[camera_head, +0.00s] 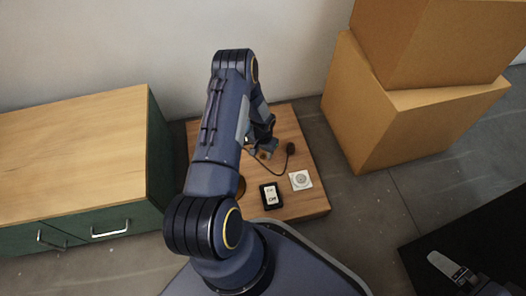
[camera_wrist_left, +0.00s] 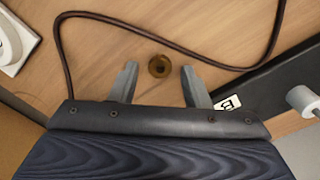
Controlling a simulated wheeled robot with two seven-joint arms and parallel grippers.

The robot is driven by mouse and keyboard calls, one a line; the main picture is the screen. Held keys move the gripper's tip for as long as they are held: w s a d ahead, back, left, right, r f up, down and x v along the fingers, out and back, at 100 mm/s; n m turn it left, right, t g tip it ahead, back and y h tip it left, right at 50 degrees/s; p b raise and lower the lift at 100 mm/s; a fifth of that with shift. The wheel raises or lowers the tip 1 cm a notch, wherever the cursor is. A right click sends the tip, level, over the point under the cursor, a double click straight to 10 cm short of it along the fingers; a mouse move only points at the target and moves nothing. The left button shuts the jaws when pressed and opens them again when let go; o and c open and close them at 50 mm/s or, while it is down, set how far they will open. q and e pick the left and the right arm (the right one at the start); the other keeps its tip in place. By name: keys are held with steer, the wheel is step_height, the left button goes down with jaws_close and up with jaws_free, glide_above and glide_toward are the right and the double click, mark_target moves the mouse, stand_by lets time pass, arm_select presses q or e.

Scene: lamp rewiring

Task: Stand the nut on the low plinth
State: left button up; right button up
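The nut (camera_wrist_left: 159,66) is a small round brass ring with a dark hole. In the left wrist view it is on the wooden top of the low plinth (camera_wrist_left: 110,45), seen from above, between and slightly beyond my fingertips. My left gripper (camera_wrist_left: 159,74) is open, with a gap on both sides of the nut. In the head view the left gripper (camera_head: 263,148) hangs over the middle of the low plinth (camera_head: 308,203), partly hidden by my arm. My right gripper (camera_head: 450,268) shows at the lower right, far from the plinth; its opening is unclear.
A dark cord (camera_wrist_left: 70,70) loops around the nut. A white square piece with a round centre (camera_head: 300,180) and a black labelled piece (camera_head: 271,195) lie on the plinth's front half. A green cabinet (camera_head: 80,150) stands left, cardboard boxes (camera_head: 385,125) right.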

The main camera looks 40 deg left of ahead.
arm_select(q)
steer(key=s+d+r+n+t+h+p, duration=0.1)
steer(key=s+d+r+p, duration=0.15)
steer(key=r, duration=1.75)
steer(key=s+d+r+t+p, duration=0.1)
steer(key=d+r+t+p, duration=0.15)
steer(key=r, duration=1.75)
steer(key=s+d+r+h, duration=0.1)
steer(key=s+d+r, duration=0.2)
steer(key=s, duration=0.3)
steer(key=s+d+r+t+h, duration=0.1)
steer(key=s+d+r, duration=0.3)
steer(key=s+d, duration=0.1)
steer(key=s+d+r+m+t, duration=0.1)
steer(key=s+d+r, duration=0.2)
steer(key=s, duration=0.4)
steer(key=shift+s+d+r+h, duration=0.2)
steer(key=shift+s+d+h, duration=0.2)
steer(key=shift+d, duration=0.4)
